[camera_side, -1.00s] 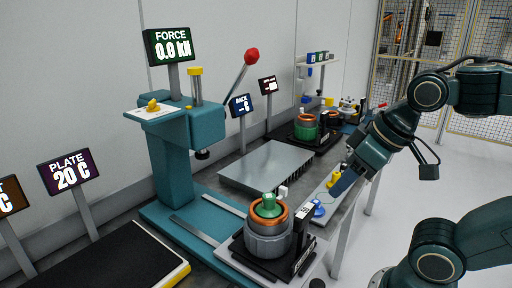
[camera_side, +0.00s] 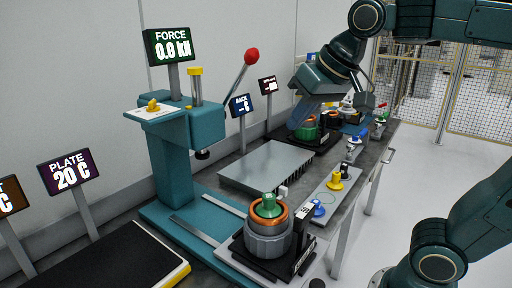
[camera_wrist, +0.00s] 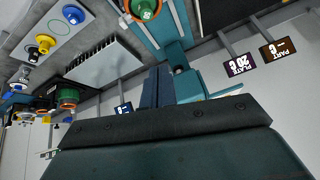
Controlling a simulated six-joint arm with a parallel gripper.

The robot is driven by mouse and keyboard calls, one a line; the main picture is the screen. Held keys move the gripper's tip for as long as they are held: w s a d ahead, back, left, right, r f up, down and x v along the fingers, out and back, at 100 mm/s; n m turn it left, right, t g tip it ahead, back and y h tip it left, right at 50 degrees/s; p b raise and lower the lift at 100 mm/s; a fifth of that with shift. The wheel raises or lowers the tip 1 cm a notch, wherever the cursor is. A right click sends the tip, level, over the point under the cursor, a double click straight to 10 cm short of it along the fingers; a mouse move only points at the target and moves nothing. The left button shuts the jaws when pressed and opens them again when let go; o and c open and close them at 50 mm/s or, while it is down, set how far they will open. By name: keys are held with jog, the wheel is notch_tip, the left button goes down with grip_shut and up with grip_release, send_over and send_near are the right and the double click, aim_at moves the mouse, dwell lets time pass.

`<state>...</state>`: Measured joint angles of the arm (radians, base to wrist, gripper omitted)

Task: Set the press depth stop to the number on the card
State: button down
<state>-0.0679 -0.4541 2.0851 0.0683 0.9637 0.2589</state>
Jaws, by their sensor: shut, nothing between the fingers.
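The teal press (camera_side: 171,165) stands at the left of the bench in the side view. On its head are a white plate with a yellow knob (camera_side: 153,106), a yellow-topped post (camera_side: 195,84) and a red-balled lever (camera_side: 252,56). I cannot tell which of these is the depth stop, and I cannot make out a number card. My gripper (camera_side: 296,128) is shut and empty, pointing down in front of the far bench end, apart from the press. In the wrist view its dark fingers (camera_wrist: 158,88) lie together, with part of the press (camera_wrist: 181,58) behind them.
A stator housing (camera_side: 268,241) with a copper ring and green top sits in front of the press. A grey finned block (camera_side: 268,165) lies behind it. A pale plate (camera_side: 327,200) holds blue and yellow knobs. A force display (camera_side: 169,46) reads 0.0 kN.

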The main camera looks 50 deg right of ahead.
jog(key=w+a+r+m, duration=0.2)
jog(key=w+r, duration=0.4)
jog(key=w, duration=0.3)
jog(key=m+t, duration=0.1)
jog(key=m, duration=0.3)
send_near(167, 110)
jog(key=s+d+r, duration=0.3)
jog(key=r, duration=0.1)
jog(key=shift+f, duration=0.2)
jog(key=shift+w+f, duration=0.1)
jog(key=x, duration=0.3)
jog(key=a+x, duration=0.1)
jog(key=x, duration=0.3)
jog(key=w+a+r+x, duration=0.1)
jog(key=x, duration=0.2)
jog(key=shift+w+f, duration=0.35)
jog(key=shift+w+a, duration=0.45)
jog(key=shift+w, duration=0.15)
